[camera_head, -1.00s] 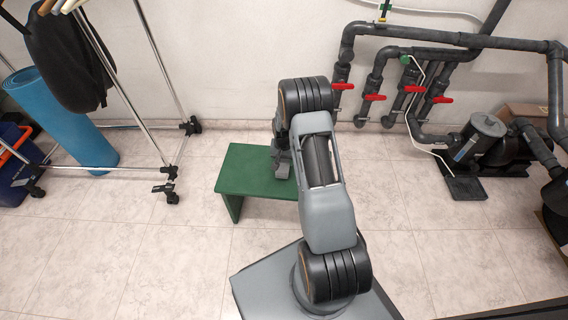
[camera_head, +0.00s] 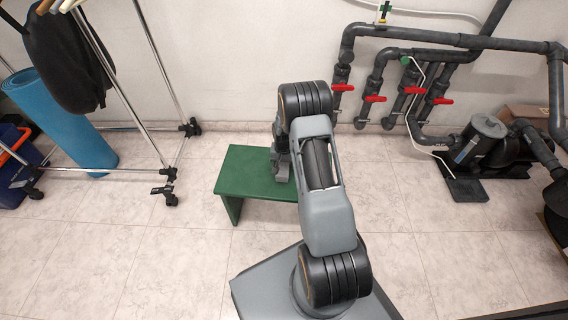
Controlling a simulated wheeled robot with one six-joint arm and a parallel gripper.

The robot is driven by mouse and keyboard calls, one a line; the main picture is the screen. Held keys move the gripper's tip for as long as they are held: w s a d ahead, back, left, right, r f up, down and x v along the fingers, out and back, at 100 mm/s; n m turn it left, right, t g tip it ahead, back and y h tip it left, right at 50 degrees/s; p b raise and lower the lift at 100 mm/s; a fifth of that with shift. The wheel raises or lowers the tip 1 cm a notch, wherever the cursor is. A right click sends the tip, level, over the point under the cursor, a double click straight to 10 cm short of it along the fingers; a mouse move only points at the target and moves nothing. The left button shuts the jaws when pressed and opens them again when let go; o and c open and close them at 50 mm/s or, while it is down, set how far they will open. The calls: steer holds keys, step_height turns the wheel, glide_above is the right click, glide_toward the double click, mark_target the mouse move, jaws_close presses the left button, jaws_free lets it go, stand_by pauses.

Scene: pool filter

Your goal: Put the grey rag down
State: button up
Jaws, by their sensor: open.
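A green stool (camera_head: 240,176) stands on the tiled floor in the middle of the head view. My gripper (camera_head: 281,170) is over the right part of the stool top, partly hidden behind my own arm. It is open. A small grey shape shows at its tip, low over or on the stool top. I cannot tell whether this is the grey rag or part of my gripper. No other grey rag shows clearly.
A chrome clothes rack (camera_head: 150,90) with a dark garment (camera_head: 66,62) stands at the left, by a rolled blue mat (camera_head: 60,125). Dark pipes with red valve handles (camera_head: 413,90) and a pump (camera_head: 478,140) are at the right. The floor left of the stool is clear.

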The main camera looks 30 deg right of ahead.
step_height(320, 180, up, 12)
steer(key=p, duration=0.5)
steer(key=s+a+r+n, duration=0.1)
steer(key=s+a+r, duration=0.15)
steer(key=r, duration=0.25)
steer(key=s+a+r+n+t, duration=0.1)
steer(key=s+a+r, duration=0.15)
steer(key=r, duration=0.25)
steer(key=s+a+r+n, duration=0.1)
steer(key=s+a+r, duration=0.15)
steer(key=r, duration=0.25)
steer(key=s+a+r+n+t, duration=0.1)
steer(key=s+a+r+n, duration=0.1)
steer(key=s, duration=0.5)
steer(key=s+a+r+n, duration=0.2)
steer(key=s+a+r, duration=0.2)
steer(key=s, duration=0.2)
steer(key=shift+s+a+r+t, duration=0.3)
steer(key=shift+s+t, duration=0.1)
